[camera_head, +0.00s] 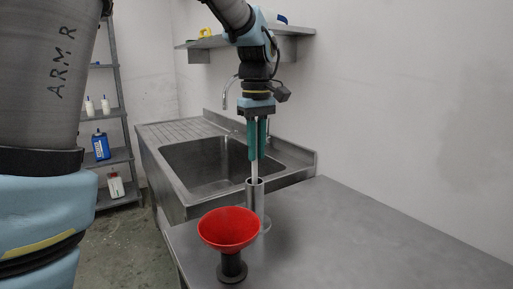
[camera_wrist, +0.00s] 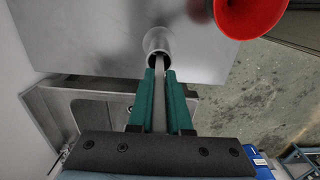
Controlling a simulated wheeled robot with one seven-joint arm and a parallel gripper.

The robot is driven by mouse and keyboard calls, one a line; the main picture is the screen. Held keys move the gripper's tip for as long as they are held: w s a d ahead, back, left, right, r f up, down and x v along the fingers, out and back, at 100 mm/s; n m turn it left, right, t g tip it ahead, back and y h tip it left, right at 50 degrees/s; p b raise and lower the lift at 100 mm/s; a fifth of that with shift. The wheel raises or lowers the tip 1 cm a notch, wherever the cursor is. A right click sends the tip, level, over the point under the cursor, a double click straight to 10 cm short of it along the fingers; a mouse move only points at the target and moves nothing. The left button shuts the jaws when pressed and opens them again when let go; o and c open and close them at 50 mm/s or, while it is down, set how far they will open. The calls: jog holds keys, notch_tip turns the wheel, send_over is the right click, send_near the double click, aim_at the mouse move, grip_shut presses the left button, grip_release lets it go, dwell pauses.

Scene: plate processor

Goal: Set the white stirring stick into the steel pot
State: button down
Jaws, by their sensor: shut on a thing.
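My gripper (camera_head: 257,138) points straight down with its green fingers shut on the white stirring stick (camera_head: 254,168). The stick hangs upright below the fingers, and its lower end is at the mouth of the steel pot (camera_head: 255,200), a narrow upright cylinder on the metal table. In the wrist view my gripper (camera_wrist: 160,72) holds the stick (camera_wrist: 159,64), which runs to the opening of the pot (camera_wrist: 157,40). The lower tip is hidden at or inside the rim; how deep it reaches I cannot tell.
A red funnel (camera_head: 229,229) on a dark stand is in front of the pot, slightly left. The steel sink (camera_head: 205,160) is behind. The metal table (camera_head: 370,235) is clear to the right. A wall shelf (camera_head: 290,31) and a rack with bottles (camera_head: 101,145) stand further back.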

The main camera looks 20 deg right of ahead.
jog(key=shift+c, duration=0.6)
grip_release()
notch_tip(320, 180, up, 6)
jog(key=p, duration=0.5)
jog(key=shift+p, duration=0.35)
jog(key=shift+s, duration=0.15)
